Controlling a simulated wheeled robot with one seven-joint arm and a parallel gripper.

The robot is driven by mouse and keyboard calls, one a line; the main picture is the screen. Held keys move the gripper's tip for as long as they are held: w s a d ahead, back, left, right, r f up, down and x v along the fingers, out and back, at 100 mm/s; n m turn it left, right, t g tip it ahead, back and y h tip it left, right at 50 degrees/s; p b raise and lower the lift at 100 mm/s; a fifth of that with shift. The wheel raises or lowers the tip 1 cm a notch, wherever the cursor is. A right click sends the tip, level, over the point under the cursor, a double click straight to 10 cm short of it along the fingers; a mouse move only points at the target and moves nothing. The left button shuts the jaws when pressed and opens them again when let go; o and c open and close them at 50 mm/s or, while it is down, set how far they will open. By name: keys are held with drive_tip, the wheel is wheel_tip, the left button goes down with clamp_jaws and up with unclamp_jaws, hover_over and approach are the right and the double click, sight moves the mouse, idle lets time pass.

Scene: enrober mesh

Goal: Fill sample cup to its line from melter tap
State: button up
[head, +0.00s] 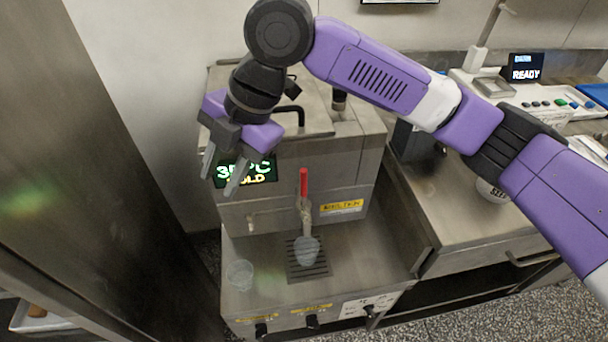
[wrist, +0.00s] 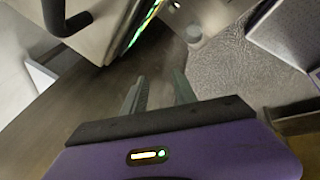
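The melter (head: 280,205) stands at centre, its display (head: 245,171) reading about 35°C and HOLD. Its tap has an upright red handle (head: 303,182) above a pale spout (head: 305,216). One translucent cup (head: 306,251) stands under the spout on the dark drip grate (head: 308,271). Its fill line and contents are too small to tell. Another clear cup (head: 240,275) stands left of the grate and looks empty. My gripper (head: 219,182) is open and empty, in front of the display, above and left of the tap. Its fingers (wrist: 159,92) are apart in the wrist view.
A dark metal panel (head: 90,180) rises close at the left. Knobs (head: 312,321) line the melter's front edge. At right a counter (head: 470,215) holds a white labelled tub (head: 491,190), and a READY screen (head: 525,67) stands behind. The deck right of the grate is clear.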

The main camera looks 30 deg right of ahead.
sight(304, 191)
drive_tip(key=d+r+h, duration=0.1)
drive_tip(key=d, duration=0.3)
drive_tip(key=s+d+g+h, duration=0.1)
drive_tip(key=d+h, duration=0.1)
drive_tip(key=d, duration=0.3)
drive_tip(key=s+d+r+h, duration=0.1)
drive_tip(key=d, duration=0.3)
drive_tip(key=shift+d+r+n+g+h, duration=0.25)
drive_tip(key=shift+r+n+g+h, duration=0.05)
drive_tip(key=shift+r+h, duration=0.1)
drive_tip(key=shift+d+f, duration=0.1)
drive_tip(key=shift+d, duration=0.1)
drive_tip(key=shift+f, duration=3.75)
clamp_jaws()
